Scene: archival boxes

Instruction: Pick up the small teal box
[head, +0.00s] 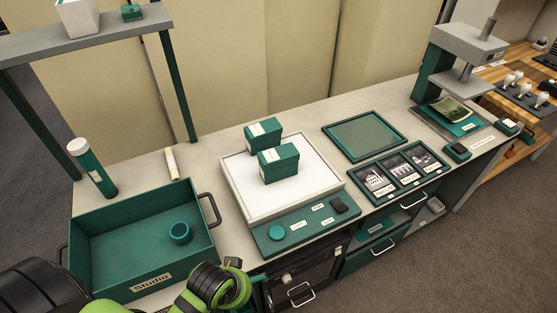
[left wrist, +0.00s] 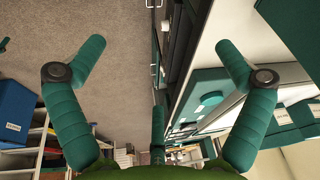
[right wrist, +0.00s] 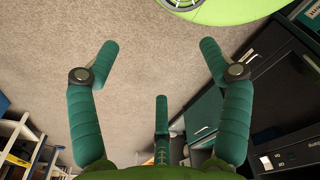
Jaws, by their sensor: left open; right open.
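Two small teal boxes with pale labels stand close together on the white-topped platform (head: 238,185) in the head view. The rear teal box (head: 263,132) is partly hidden by the front teal box (head: 278,162); they look similar in size. My left gripper (left wrist: 160,55) is open and empty, beside the bench front with the platform's teal control strip (left wrist: 205,90) to its right in the left wrist view. My right gripper (right wrist: 157,50) is open and empty above the floor, with cabinet fronts to its right. Neither gripper touches a box.
A teal "Studio" tray (head: 85,225) holding a small round teal cup (head: 180,233) sits left of the platform. A teal tube (head: 92,168) stands behind it. A framed mat (head: 363,138), photo panel (head: 400,172) and press (head: 462,55) are to the right. A shelf (head: 90,32) overhangs back left.

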